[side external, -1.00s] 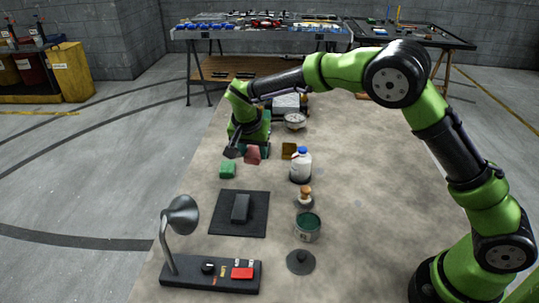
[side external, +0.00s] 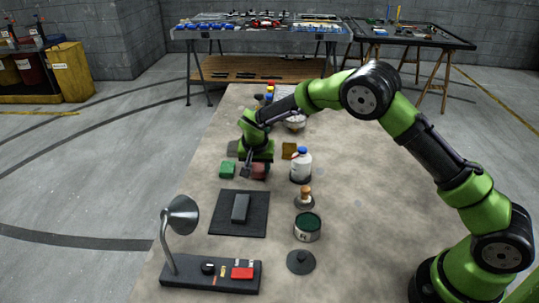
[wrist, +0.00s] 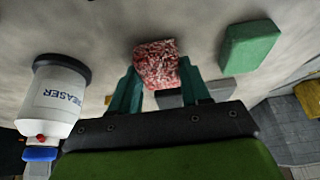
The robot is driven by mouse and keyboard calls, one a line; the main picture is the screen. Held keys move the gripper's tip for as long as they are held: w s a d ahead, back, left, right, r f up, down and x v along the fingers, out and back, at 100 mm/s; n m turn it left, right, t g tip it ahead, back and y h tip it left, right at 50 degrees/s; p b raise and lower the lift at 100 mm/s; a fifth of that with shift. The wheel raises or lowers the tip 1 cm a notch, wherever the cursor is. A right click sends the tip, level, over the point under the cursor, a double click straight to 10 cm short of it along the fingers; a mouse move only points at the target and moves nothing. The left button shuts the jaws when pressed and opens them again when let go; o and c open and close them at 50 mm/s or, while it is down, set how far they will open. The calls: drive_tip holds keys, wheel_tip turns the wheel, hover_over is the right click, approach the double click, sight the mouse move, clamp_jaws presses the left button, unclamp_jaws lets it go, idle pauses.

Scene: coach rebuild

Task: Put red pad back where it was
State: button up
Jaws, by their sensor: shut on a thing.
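The red pad (side external: 259,171) is a rough, speckled red block. In the wrist view the red pad (wrist: 157,62) sits between the two teal fingers of my gripper (wrist: 158,80), which is shut on it. In the side view my gripper (side external: 255,166) points down over the bench, just right of the green pad (side external: 227,170). The green pad also shows in the wrist view (wrist: 250,46), apart from the red one. I cannot tell whether the red pad touches the bench; the gripper partly hides it.
A white degreaser bottle (side external: 301,165) stands close on the right, with a yellow-brown pad (side external: 289,151) behind it. A grey pad (side external: 233,148) lies behind the green pad. A dark mat (side external: 226,222) with a grey block (side external: 240,208) lies in front.

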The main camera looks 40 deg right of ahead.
drive_tip(key=shift+f, duration=0.3)
drive_tip(key=o, duration=1)
drive_tip(key=v, duration=1.2)
drive_tip(key=s+d+r+n+t+y, duration=0.1)
drive_tip(key=s+d+r+n+y, duration=0.2)
drive_tip(key=s+r, duration=0.9)
drive_tip(key=shift+s+d+r+n+t+y, duration=0.15)
drive_tip(key=shift+s+n+t+y, duration=0.3)
drive_tip(key=shift+s, duration=2.55)
drive_tip(key=shift+s+d+r+n+t+y, duration=0.1)
drive_tip(key=shift+s+d+n+t+y, duration=0.3)
drive_tip(key=shift+s, duration=2.6)
drive_tip(key=shift+s+a+r+n+t+y, duration=0.2)
drive_tip(key=shift+s+t, duration=0.45)
drive_tip(key=shift+s, duration=2.35)
